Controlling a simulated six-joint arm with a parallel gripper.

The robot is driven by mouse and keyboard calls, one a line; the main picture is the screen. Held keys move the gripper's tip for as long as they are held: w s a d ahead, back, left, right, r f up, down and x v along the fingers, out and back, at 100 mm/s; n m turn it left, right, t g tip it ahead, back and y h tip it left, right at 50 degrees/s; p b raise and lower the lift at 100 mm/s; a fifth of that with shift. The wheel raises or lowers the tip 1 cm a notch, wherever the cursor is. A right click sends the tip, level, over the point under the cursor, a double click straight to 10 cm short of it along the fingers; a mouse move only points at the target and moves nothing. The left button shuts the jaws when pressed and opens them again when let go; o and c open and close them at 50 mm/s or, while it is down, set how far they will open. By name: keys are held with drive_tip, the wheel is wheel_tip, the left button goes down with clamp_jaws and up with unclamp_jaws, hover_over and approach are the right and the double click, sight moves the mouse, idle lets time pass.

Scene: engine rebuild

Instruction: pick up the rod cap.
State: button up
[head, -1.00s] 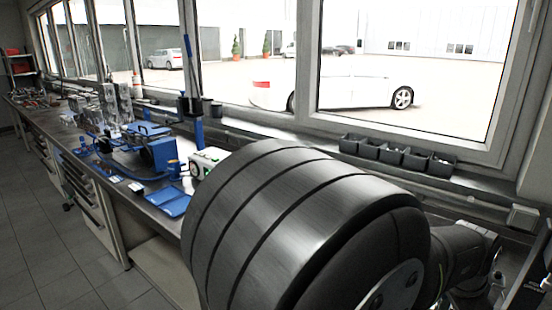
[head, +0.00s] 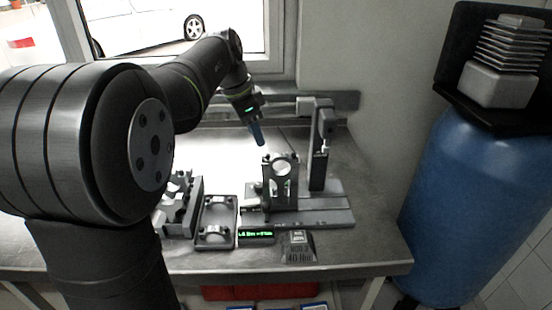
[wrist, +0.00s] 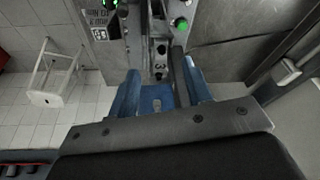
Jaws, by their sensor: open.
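A dark tray (head: 234,222) on the bench carries small light metal curved parts. The part at its near end (head: 214,233) may be the rod cap, but it is too small to be sure. My gripper is above and behind this tray, apart from it. A dark upright fixture (head: 268,187) with a round ring at its top stands below and right of the fingers.
A grey block with metal parts (head: 180,205) stands left of the tray. A tall post (head: 319,170) stands right of the fixture. A green-lit display (head: 256,236) and a labelled wedge (head: 298,247) lie in front. A blue barrel (head: 470,190) stands right of the bench.

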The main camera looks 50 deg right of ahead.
wheel_tip(320, 180, up, 7)
drive_tip(key=w+m+g, duration=0.2)
drive_tip(key=m, duration=0.2)
approach(278, 155)
drive_tip(key=x, duration=0.4)
drive_tip(key=shift+w+f, duration=0.15)
drive_tip(key=shift+f, duration=0.3)
drive_tip(key=shift+s+x, duration=0.15)
drive_tip(key=shift+x, duration=1.2)
drive_tip(key=shift+s+x, duration=0.1)
drive_tip(key=shift+x, duration=1.3)
drive_tip(key=shift+r, duration=0.1)
drive_tip(key=shift+c, duration=0.3)
clamp_jaws()
